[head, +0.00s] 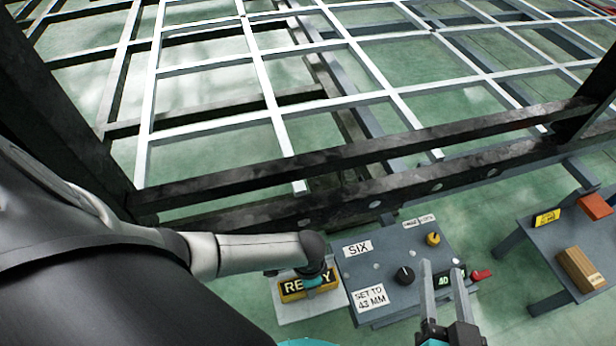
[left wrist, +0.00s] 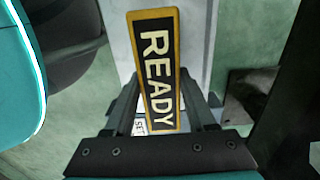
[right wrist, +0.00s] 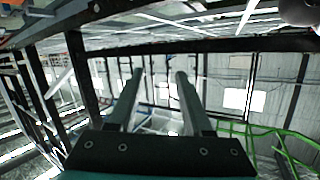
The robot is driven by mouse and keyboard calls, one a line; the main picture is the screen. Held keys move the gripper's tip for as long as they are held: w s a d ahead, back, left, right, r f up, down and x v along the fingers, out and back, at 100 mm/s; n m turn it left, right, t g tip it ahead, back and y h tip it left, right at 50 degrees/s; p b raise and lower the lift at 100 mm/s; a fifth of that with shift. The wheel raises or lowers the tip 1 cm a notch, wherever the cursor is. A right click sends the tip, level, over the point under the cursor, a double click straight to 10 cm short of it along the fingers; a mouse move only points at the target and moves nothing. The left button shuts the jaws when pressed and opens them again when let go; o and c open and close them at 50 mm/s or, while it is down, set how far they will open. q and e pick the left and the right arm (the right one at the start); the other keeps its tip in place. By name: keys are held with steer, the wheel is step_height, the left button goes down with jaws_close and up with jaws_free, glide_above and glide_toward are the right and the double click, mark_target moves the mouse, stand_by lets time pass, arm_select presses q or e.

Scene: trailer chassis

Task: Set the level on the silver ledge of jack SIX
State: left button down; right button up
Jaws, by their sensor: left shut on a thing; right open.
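The level is a yellow bar with a black face reading READY (head: 308,287). It lies over the silver ledge (head: 298,309) at the left side of jack SIX (head: 385,250). My left gripper (head: 318,275) is shut on it. In the left wrist view the level (left wrist: 158,70) sits between the fingers (left wrist: 165,108), with the pale ledge (left wrist: 195,35) behind it. I cannot tell whether the level touches the ledge. My right gripper (head: 443,270) is open and empty at the jack's front right; in the right wrist view its fingers (right wrist: 159,78) stand apart.
The jack's top carries a black knob (head: 405,275), a yellow knob (head: 433,239), a small display (head: 446,281) and a red handle (head: 481,275). A side table holds a wooden block (head: 580,268) and an orange block (head: 594,206). The dark chassis beam (head: 350,200) runs behind the jack.

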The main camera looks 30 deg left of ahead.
arm_select(q)
steer(key=shift+f+b, duration=0.3)
steer(key=shift+f, duration=0.3)
arm_select(e)
steer(key=shift+s+a+r+t+y, duration=0.3)
steer(key=shift+s+a+r+t, duration=0.15)
steer(key=shift+t, duration=0.35)
steer(key=shift+d+r, duration=0.1)
arm_select(q)
steer(key=shift+c, duration=1.1)
jaws_free()
steer(key=shift+f, duration=0.15)
